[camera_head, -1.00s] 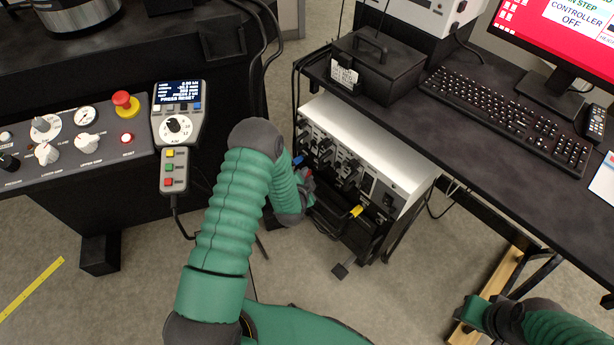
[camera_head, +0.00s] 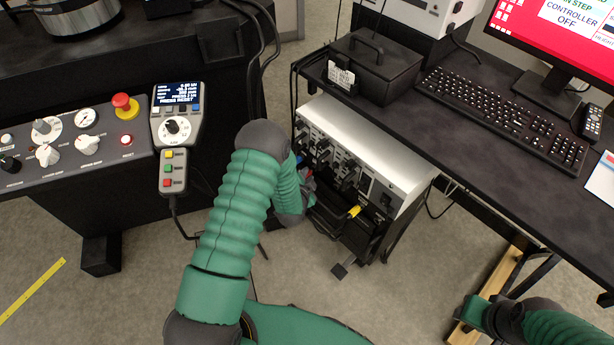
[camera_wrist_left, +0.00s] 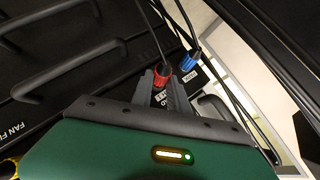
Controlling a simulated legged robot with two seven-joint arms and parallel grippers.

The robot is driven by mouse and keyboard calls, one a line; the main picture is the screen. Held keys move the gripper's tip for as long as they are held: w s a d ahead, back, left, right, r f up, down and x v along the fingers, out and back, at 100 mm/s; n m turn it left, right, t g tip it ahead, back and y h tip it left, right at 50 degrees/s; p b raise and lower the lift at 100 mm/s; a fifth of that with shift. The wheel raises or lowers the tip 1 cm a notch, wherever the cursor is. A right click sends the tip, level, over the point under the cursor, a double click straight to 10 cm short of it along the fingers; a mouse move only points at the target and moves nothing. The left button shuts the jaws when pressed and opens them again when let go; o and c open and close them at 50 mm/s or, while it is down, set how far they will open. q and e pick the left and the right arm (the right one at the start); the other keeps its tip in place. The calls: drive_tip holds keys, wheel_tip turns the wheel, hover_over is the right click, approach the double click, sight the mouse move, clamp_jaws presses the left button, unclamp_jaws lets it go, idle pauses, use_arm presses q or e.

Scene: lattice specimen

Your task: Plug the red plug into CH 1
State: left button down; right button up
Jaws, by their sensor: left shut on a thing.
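The red plug (camera_wrist_left: 161,76) sits between the fingertips of my left gripper (camera_wrist_left: 160,87), which is shut on it; a dark cable runs up from it. In the head view my left gripper (camera_head: 308,184) is at the left end of the front of a white-topped instrument (camera_head: 365,143), mostly hidden by my own arm. A blue plug (camera_wrist_left: 188,62) is just right of the red one in the left wrist view. The CH 1 socket cannot be made out. My right gripper (camera_head: 472,312) is at the lower right, away from the instrument; its jaws are unclear.
The instrument stands below the edge of a black desk (camera_head: 450,125). A yellow plug (camera_head: 354,212) is low on its front. Dark bar handles (camera_wrist_left: 62,48) stand out near my left gripper. A control panel (camera_head: 75,140) is at the left. Open floor lies in front.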

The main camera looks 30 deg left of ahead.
use_arm(q)
drive_tip(key=shift+a, duration=0.1)
drive_tip(key=shift+w+d, duration=0.2)
drive_tip(key=shift+w, duration=0.6)
idle(0.8)
drive_tip(key=shift+w, duration=0.1)
idle(0.4)
drive_tip(key=c, duration=1.2)
unclamp_jaws()
drive_tip(key=shift+o, duration=0.2)
drive_tip(key=o, duration=0.4)
drive_tip(key=shift+o, duration=0.2)
